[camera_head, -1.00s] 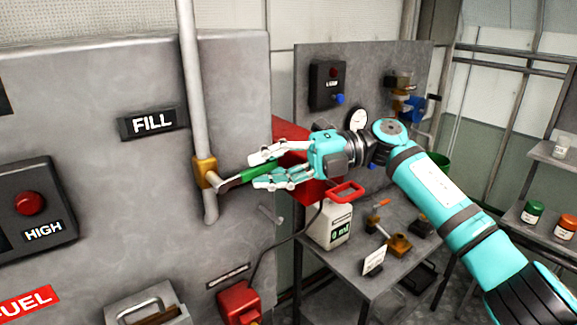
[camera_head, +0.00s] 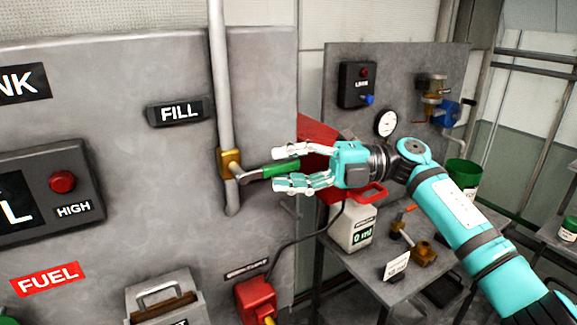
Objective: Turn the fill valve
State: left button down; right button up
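The fill valve is a brass body (camera_head: 229,163) on a vertical grey pipe (camera_head: 221,80), beside the FILL label (camera_head: 181,111). Its lever, with a green handle (camera_head: 276,169), points right and slightly up, roughly across the pipe. My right gripper (camera_head: 302,167) comes in from the right with one finger above the green handle and one below it. The fingers look spread, with gaps to the handle; whether either touches it is hard to tell. The handle's far end lies between the fingers near the palm. My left gripper is not in view.
A grey panel carries a box with a red light marked HIGH (camera_head: 62,182) and a red FUEL label (camera_head: 47,279). A red box (camera_head: 256,299) with a cable sits below the valve. Behind my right arm, a metal table holds a white jug (camera_head: 351,228) and brass parts (camera_head: 424,252).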

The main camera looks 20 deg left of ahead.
jog(key=v, duration=1.2)
jog(key=shift+w, duration=0.1)
